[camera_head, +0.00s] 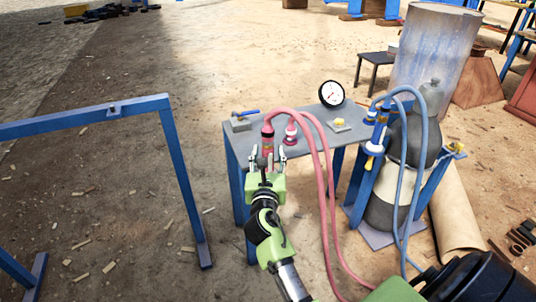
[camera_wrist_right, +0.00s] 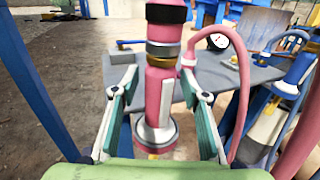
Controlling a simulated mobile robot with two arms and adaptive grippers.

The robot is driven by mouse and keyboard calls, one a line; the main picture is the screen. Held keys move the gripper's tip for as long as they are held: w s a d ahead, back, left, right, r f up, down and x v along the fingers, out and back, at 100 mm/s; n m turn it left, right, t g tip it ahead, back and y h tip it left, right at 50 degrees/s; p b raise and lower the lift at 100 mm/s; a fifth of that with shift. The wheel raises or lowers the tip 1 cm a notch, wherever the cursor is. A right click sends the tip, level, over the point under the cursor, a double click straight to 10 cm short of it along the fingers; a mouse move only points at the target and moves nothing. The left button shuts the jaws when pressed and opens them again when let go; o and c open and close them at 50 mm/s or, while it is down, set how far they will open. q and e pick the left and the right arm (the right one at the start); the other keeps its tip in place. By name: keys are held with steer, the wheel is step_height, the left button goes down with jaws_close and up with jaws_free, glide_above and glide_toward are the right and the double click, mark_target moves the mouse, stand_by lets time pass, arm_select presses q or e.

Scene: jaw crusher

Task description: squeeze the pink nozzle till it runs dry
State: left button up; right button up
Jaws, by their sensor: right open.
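The pink nozzle (camera_head: 267,140) has dark and brass bands and joins a pink hose. It is at the front edge of the grey table (camera_head: 312,122). My right gripper (camera_head: 267,156) is open, with one finger on each side of the nozzle in the head view. In the right wrist view the nozzle (camera_wrist_right: 160,85) stands between the spread fingers of my right gripper (camera_wrist_right: 160,82), with a visible gap on both sides. A pale lever strip runs along the nozzle's body. My left gripper is not in view.
A second pink fitting (camera_head: 291,134) is close on the right. Pink hoses (camera_head: 322,165) loop down beside the table. A gauge (camera_head: 331,93) and a valve with a blue handle (camera_head: 242,121) are on the table. A gas cylinder (camera_head: 410,140) stands right; a blue frame (camera_head: 176,165) stands left.

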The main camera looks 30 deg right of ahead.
steer(key=v, duration=0.7)
steer(key=shift+s, duration=0.25)
